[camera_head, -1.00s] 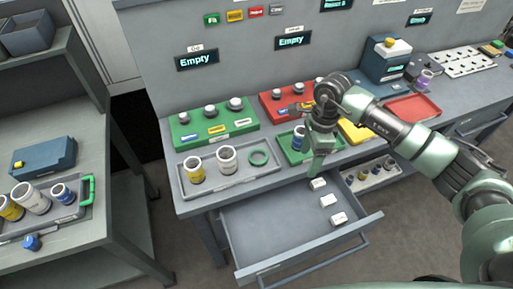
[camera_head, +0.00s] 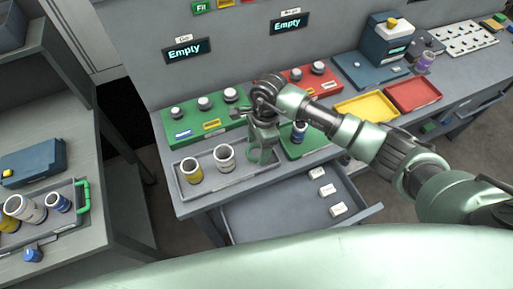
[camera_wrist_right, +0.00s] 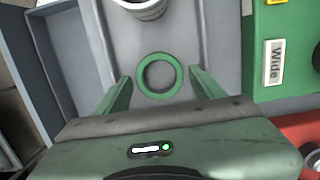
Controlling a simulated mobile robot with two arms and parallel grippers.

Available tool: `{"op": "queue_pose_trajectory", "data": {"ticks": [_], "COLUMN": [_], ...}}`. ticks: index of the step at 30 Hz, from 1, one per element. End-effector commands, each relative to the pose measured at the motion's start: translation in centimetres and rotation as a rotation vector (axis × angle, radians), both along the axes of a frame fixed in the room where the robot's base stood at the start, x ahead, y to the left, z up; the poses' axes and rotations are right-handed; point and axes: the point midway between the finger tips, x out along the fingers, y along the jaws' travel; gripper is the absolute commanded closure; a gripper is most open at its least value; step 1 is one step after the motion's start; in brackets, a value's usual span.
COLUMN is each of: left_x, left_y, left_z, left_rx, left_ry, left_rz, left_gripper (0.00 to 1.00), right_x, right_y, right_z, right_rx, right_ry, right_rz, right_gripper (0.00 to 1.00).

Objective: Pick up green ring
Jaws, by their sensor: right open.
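The green ring (camera_wrist_right: 141,76) lies flat on the grey tray (camera_wrist_right: 195,30) in the right wrist view. My right gripper (camera_wrist_right: 158,92) is open, pointing at the ring, with one green finger on each side of the picture and the ring between and slightly beyond them. Nothing is held. In the head view my right gripper (camera_head: 262,157) is over the right end of the tray (camera_head: 228,180) and mostly hides the ring. Whether the fingers touch the tray cannot be told. My left gripper is not in view.
A green box with knobs (camera_head: 180,118) stands behind. A green tray (camera_head: 305,145) is at right. An open drawer (camera_head: 275,215) lies below.

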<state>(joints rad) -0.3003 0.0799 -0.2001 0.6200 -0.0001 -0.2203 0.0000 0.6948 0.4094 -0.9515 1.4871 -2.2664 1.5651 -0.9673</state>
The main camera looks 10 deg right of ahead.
Motion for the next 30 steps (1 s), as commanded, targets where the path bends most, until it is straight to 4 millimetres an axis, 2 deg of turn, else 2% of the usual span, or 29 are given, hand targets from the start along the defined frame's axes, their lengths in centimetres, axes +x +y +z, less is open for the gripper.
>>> {"op": "queue_pose_trajectory", "data": {"ticks": [4, 10, 15, 17, 25, 30], "left_x": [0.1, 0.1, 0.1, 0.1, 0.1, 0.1], "left_y": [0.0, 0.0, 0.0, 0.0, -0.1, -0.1], "left_z": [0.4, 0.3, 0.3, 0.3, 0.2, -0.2], "left_rx": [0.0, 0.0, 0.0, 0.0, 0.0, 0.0], "left_ry": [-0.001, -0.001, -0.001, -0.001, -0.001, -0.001], "left_rz": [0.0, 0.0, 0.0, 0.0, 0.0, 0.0], "left_gripper": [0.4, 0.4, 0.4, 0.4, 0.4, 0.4], "right_x": [-0.1, 0.0, 0.0, 0.0, 0.0, 0.2], "right_y": [0.1, 0.1, 0.1, 0.1, 0.1, 0.1], "right_z": [-1.0, -1.1, -1.1, -1.1, -0.9, 0.2], "right_rx": [0.0, 0.0, 0.0, 0.0, 0.0, 0.001], "right_ry": [0.001, 0.0, 0.0, 0.0, -0.001, -0.005], "right_rz": [0.001, 0.001, 0.0, 0.0, 0.0, -0.001], "right_gripper": [0.31, 0.31, 0.79, 0.94, 0.94, 0.94]}}
